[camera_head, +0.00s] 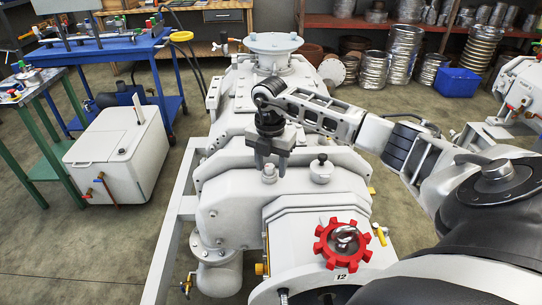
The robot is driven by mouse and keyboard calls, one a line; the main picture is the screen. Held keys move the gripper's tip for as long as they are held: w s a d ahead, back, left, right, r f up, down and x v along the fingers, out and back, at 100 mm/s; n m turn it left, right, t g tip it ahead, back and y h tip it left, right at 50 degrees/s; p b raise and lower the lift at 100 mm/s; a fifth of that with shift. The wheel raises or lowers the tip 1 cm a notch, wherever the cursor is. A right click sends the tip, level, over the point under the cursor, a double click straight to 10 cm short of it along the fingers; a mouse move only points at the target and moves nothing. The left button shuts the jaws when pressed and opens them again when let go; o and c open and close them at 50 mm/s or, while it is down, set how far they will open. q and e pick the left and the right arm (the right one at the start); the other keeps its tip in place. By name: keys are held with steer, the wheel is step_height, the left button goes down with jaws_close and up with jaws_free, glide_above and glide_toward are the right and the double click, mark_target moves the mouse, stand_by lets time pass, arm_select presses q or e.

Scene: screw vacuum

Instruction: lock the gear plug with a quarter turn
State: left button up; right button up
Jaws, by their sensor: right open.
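The gear plug (320,243) is a red toothed wheel with a metal ring at its centre. It sits at the near end of the large light-grey vacuum machine (235,215), above a label reading 12. My right gripper (268,165) points down over the middle of the machine, farther back and to the left of the gear plug. It is open, with its fingers apart above a small grey knob (269,175); I cannot tell if they touch it. My left gripper is not in view.
Another grey knob with a dark top (321,170) stands right of my right gripper. A yellow-handled valve (380,234) is beside the gear plug. A white box (118,150) and a blue workbench (130,48) stand at left. Shelves with metal parts line the back.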

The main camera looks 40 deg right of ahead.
steer(key=shift+w+r, duration=0.15)
steer(key=shift+r, duration=0.4)
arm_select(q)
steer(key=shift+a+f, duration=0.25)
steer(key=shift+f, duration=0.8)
arm_select(e)
step_height(320, 180, up, 15)
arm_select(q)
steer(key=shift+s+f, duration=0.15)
arm_select(e)
steer(key=shift+f, duration=0.1)
